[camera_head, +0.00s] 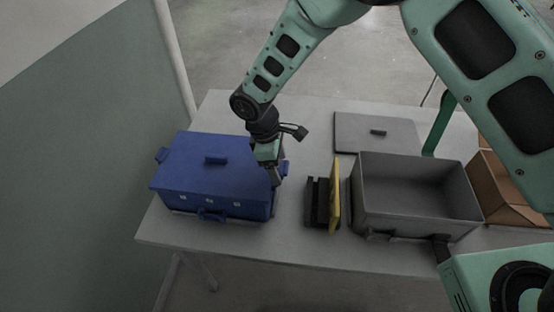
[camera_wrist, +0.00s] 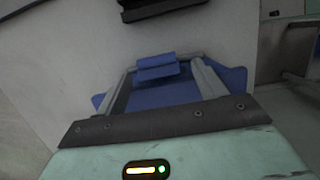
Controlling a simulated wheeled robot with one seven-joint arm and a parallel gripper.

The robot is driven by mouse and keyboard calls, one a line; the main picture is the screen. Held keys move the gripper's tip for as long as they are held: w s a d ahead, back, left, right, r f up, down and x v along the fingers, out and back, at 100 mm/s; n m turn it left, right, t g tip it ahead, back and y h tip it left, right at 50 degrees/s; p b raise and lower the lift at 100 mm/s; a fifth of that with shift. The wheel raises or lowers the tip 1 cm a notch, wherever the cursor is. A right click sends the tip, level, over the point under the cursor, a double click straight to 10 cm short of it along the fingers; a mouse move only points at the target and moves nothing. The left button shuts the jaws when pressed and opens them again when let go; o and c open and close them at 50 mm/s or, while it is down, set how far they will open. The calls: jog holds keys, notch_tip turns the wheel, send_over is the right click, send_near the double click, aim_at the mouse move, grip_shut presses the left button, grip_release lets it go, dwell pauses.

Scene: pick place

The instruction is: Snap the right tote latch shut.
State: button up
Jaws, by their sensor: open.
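A blue tote (camera_head: 185,190) with its lid (camera_head: 190,165) on stands at the left of the table. My gripper (camera_head: 276,178) is at the tote's right side, pointing down, and hides part of that side. The right latch (camera_head: 286,167) shows as a small blue piece beside my gripper. In the wrist view a blue latch flap (camera_wrist: 157,67) sticks out from the tote (camera_wrist: 165,96), between the tips of my open gripper (camera_wrist: 166,62). The fingers stand apart on either side of it. I cannot tell whether they touch it.
A black object (camera_head: 317,203) and an upright yellow panel (camera_head: 335,195) stand right of the tote. Beyond are an open grey bin (camera_head: 365,205), a flat grey lid (camera_head: 365,130) and a cardboard box (camera_head: 490,185). Bare table lies between the tote and the black object.

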jog(key=s+b+v, duration=0.1)
jog(key=b+v, duration=0.2)
jog(key=v, duration=1.4)
jog(key=shift+w+r, duration=0.2)
jog(key=shift+w, duration=0.25)
jog(key=shift+c, duration=0.3)
